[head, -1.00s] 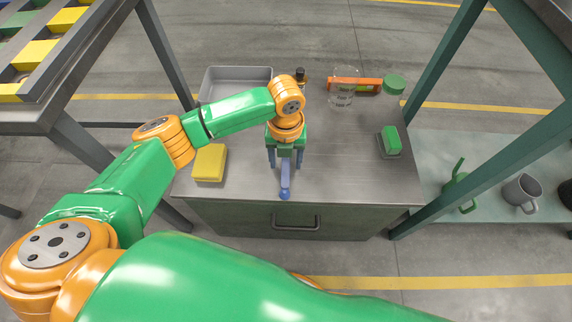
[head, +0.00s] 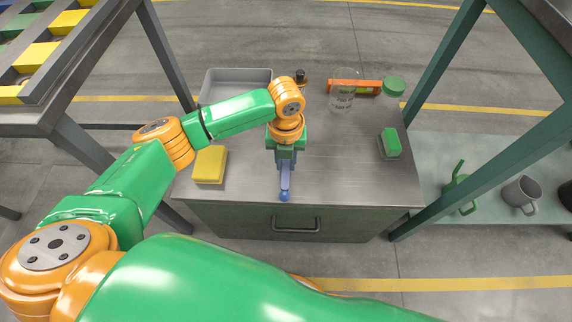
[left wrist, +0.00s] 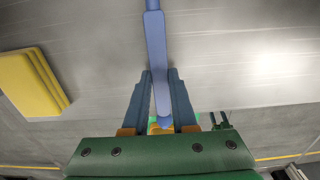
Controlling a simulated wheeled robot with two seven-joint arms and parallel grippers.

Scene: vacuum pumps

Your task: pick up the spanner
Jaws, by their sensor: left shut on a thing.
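The blue spanner (head: 285,190) is at the front middle of the grey worktop, its rounded end toward the front edge. My left gripper (head: 286,170) points down over it, with the fingers shut on its shaft. In the left wrist view the spanner (left wrist: 155,40) runs between the two blue fingers (left wrist: 160,82), which close on it from both sides. The part of it beneath the gripper is hidden in the head view. I cannot tell whether it touches the worktop. My right gripper is not in view.
A yellow sponge or block (head: 210,164) lies left of the gripper, with a grey tray (head: 236,74) behind it. A glass beaker (head: 342,98), an orange level (head: 366,87) and a green round item (head: 394,86) stand at the back right. A green block (head: 390,142) lies at right.

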